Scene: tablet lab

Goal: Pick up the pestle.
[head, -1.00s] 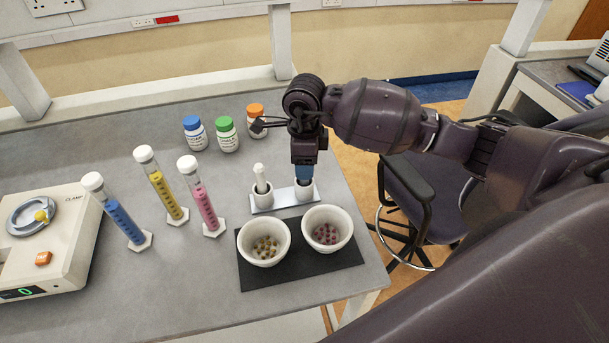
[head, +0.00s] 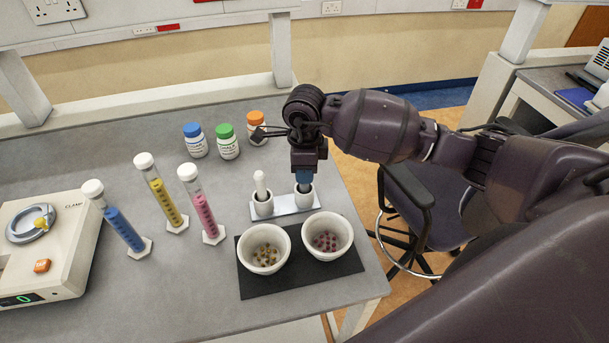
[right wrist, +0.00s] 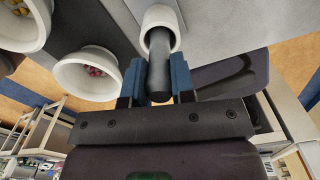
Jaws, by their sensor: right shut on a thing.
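A dark grey pestle (head: 304,187) stands in the right cup of the white two-cup holder (head: 283,209). My right gripper (head: 304,180) points down over that cup, its blue fingers shut on the dark pestle. In the right wrist view, the pestle (right wrist: 160,62) lies between the two blue fingertips (right wrist: 158,75), and its far end is still inside the white cup (right wrist: 160,17). A white pestle (head: 260,184) stands upright in the left cup. The left gripper is not in view.
Two white mortars (head: 264,247) and (head: 328,236) with pellets stand on a black mat (head: 300,282) just in front of the holder. The bench's right edge is close.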

